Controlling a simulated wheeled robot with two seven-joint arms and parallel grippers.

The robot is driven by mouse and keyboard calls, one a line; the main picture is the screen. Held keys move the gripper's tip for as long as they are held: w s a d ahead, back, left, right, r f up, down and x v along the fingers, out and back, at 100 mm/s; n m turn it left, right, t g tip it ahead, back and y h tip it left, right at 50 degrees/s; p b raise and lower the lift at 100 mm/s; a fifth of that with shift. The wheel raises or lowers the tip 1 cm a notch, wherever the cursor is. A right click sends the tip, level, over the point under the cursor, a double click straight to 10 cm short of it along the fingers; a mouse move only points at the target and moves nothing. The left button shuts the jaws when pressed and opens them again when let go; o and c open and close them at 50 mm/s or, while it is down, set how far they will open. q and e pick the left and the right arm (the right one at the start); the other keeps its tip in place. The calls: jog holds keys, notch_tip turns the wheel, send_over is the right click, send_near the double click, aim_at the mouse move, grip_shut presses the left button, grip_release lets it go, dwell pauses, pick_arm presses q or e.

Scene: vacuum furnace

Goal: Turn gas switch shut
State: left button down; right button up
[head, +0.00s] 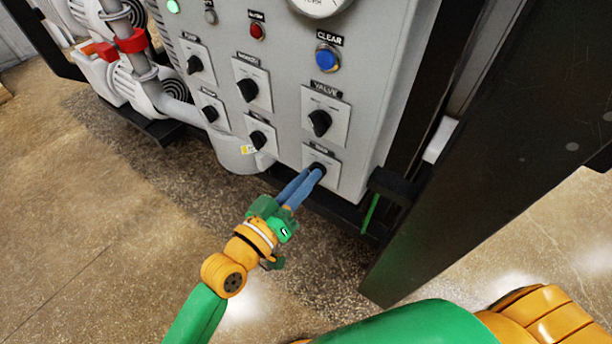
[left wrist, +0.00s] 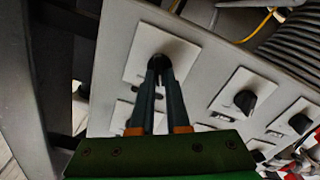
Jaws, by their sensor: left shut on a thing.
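The gas switch is a black rotary knob (head: 318,168) on a white square plate (head: 333,173) at the lower right of the grey control panel. The small label above it is too blurred to read. My left gripper (head: 318,172) reaches up to it from below, its blue fingers shut on the knob. In the left wrist view the fingertips (left wrist: 159,62) close around the knob (left wrist: 160,70) in front of its plate (left wrist: 190,50). The fingers hide much of the knob, so its exact angle cannot be told. My right gripper is out of view.
The VALVE knob (head: 319,123) sits just above, with several similar knobs to the left. A blue CLEAR button (head: 327,58) and a red button (head: 257,31) are higher up. A dark frame post (head: 480,150) stands at right. The floor (head: 120,230) at left is clear.

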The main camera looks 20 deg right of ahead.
pick_arm(q)
jog(key=shift+n, duration=0.4)
jog(key=c, duration=0.9)
grip_release()
jog(key=b+v, duration=0.1)
jog(key=v, duration=0.6)
